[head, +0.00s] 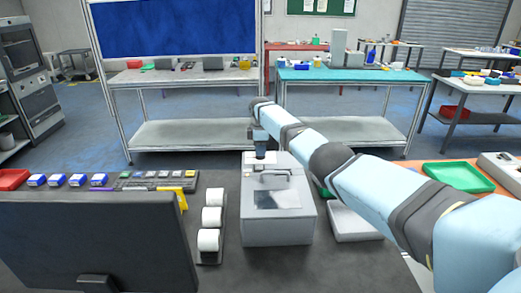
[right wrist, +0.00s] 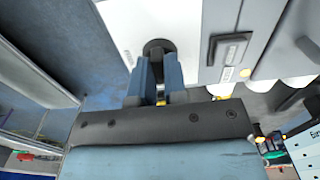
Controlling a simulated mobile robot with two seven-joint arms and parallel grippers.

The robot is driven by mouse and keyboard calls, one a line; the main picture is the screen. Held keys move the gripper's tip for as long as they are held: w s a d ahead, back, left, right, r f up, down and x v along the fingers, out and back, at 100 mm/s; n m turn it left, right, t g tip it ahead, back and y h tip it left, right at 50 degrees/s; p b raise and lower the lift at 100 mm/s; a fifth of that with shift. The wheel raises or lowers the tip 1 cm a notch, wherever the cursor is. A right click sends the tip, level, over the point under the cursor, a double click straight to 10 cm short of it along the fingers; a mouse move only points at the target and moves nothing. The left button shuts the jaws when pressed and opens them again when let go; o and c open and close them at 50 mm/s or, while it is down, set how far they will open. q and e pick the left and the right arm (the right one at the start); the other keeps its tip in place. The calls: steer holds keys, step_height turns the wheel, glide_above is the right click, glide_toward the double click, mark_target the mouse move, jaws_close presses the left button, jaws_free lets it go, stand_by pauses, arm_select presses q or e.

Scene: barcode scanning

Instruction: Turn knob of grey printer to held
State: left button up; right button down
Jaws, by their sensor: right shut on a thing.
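The grey printer (head: 283,228) stands on the dark table in the middle of the head view, with a handle and a dark panel on top. My right gripper (head: 261,157) reaches down to its far left corner. In the right wrist view, the blue fingers of my right gripper (right wrist: 159,70) are closed around a dark round knob (right wrist: 157,45) on a pale face of the printer (right wrist: 195,25). The fingers partly hide the knob, so its setting cannot be read. My left gripper is not in view.
A dark monitor (head: 95,245) fills the near left. White rolls on a holder (head: 210,240) stand close left of the printer. A green tray (head: 458,177) is farther right.

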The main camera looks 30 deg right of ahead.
stand_by(0.4)
steer(key=c, duration=1.2)
jaws_free()
steer(key=shift+o, duration=0.2)
step_height(320, 180, up, 14)
steer(key=shift+b, duration=0.4)
steer(key=shift+f, duration=0.1)
